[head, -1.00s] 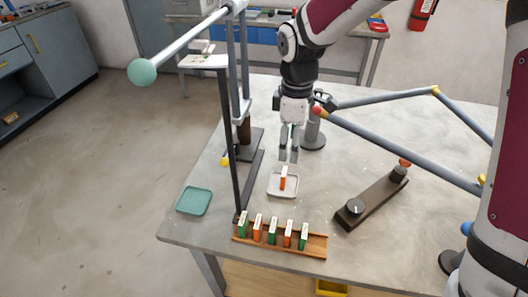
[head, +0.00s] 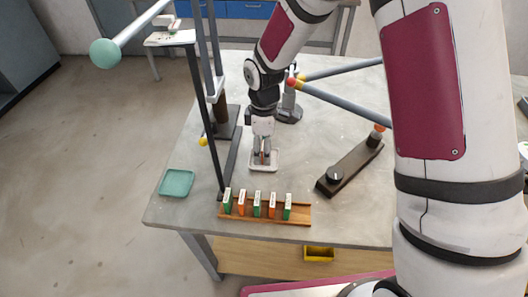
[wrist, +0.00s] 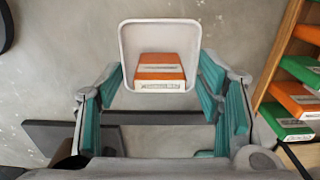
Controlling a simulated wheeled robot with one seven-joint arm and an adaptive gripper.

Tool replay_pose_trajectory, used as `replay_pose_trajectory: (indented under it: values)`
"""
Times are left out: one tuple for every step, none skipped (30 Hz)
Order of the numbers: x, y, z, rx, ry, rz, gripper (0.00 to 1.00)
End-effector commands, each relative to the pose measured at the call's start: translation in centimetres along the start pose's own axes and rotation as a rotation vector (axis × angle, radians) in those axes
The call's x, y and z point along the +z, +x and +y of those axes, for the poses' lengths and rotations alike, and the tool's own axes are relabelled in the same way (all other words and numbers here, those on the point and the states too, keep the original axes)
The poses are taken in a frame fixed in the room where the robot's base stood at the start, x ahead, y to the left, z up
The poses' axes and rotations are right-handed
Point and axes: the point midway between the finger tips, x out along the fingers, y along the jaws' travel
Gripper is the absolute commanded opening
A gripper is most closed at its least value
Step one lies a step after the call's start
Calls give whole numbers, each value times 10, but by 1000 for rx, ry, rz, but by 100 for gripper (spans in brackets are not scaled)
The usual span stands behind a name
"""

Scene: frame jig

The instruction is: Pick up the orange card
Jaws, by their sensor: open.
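An orange card (wrist: 160,68) with a white lettered edge stands in a small white tray (wrist: 135,40) in the wrist view. In the head view the white tray (head: 264,168) lies on the table below my gripper (head: 262,158), and the card is mostly hidden by the fingers. My gripper is open, with teal pads on its fingers (wrist: 163,105) spread left and right of the card in the wrist view. The card shows beyond the gap, and I see no pad touching it.
A wooden rack (head: 300,215) with several green and orange cards stands at the table's front. A green tray (head: 176,183) lies at left. A dark post (head: 212,150) rises close left of my gripper. A dark bar with knobs (head: 352,165) lies at right.

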Motion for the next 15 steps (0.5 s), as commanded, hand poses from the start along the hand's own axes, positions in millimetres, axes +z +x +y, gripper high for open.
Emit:
replay_pose_trajectory:
  values:
    - [0, 7, -1, -2, 0, -1, 60]
    - [0, 11, -1, -2, 0, -2, 60]
    - [0, 15, 0, -1, 0, -1, 60]
    - [0, 17, 0, -1, 0, -1, 60]
    - [0, 19, 0, 0, 0, -1, 60]
    - [0, 20, 0, 0, 0, -1, 60]
    - [0, 21, 0, 1, 0, 0, 60]
    - [0, 21, 0, 1, 0, 0, 60]
    - [0, 21, 0, 1, 0, 0, 60]
    - [0, 21, 0, 1, 0, 0, 60]
    - [0, 21, 0, 1, 0, 0, 60]
    - [0, 21, 0, 1, 0, 0, 60]
    - [0, 21, 0, 1, 0, 0, 60]
    - [0, 21, 0, 1, 0, 0, 53]
    - [0, 21, 0, 1, 0, 0, 44]
